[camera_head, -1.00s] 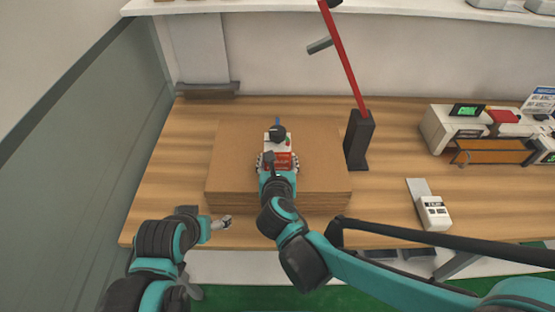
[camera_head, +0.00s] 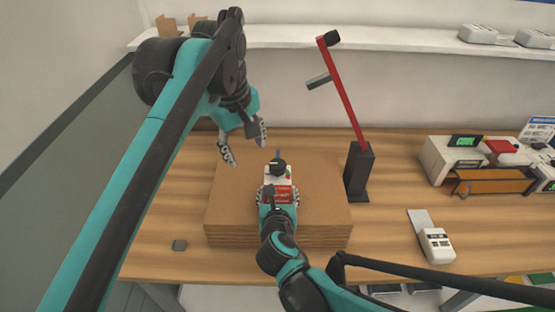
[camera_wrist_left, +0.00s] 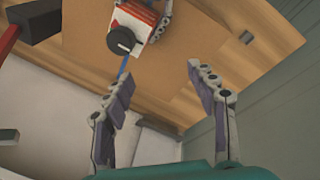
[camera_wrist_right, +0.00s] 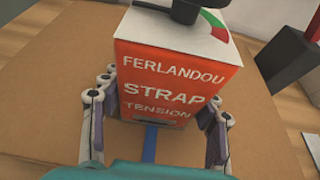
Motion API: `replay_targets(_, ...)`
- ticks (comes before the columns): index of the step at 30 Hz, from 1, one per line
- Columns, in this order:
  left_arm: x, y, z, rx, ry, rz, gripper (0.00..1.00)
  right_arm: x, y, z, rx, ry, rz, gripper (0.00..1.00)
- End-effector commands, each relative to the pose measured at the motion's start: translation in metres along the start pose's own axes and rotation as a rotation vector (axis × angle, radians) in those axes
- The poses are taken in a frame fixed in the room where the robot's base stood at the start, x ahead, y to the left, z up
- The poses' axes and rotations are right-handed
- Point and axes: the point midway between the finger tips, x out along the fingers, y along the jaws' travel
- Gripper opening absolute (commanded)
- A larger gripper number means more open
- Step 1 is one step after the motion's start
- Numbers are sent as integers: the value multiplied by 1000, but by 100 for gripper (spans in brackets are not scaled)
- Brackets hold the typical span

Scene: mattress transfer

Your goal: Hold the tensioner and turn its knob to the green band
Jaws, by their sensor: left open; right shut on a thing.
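The tensioner (camera_head: 280,181) is a red and white box standing on a stack of brown boards (camera_head: 230,215). Its red front with white lettering (camera_wrist_right: 165,80) fills the right wrist view. A black knob (camera_head: 277,166) sits on top; it also shows in the left wrist view (camera_wrist_left: 122,41). Beside it is a dial with a green band (camera_wrist_right: 211,18) and a red part; the knob's exact setting is unclear. My right gripper (camera_wrist_right: 158,100) is shut on the tensioner's sides. My left gripper (camera_head: 243,149) is open and empty, above and behind-left of the knob, apart from it.
A blue strap (camera_wrist_right: 150,145) runs under the tensioner. A black post (camera_head: 358,172) with a slanted red arm (camera_head: 343,75) stands to its right. Farther right are a white device (camera_head: 437,244) and a machine with a screen (camera_head: 466,141).

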Motion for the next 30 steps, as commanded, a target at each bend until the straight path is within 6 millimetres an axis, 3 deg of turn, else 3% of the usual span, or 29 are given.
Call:
replay_targets(1, -9, 18, 0, -49, -20, -21, 58, 0, 0, 1, -1, -1, 1, 0)
replay_targets(6, -30, 54, 7, -221, -68, -100, 58, 0, 0, 1, -1, -1, 1, 0)
replay_targets(11, -39, 72, 15, -328, -86, -155, 58, 0, 0, 1, -1, -1, 1, 0)
replay_targets(16, -40, 78, 19, -376, -90, -180, 58, 0, 0, 1, -1, -1, 1, 0)
replay_targets(23, -15, 74, 23, -381, -90, -182, 58, 0, 0, 1, -1, -1, 1, 0)
replay_targets(30, 34, 66, 29, -380, -90, -181, 58, 0, 0, 1, -1, -1, 1, 0)
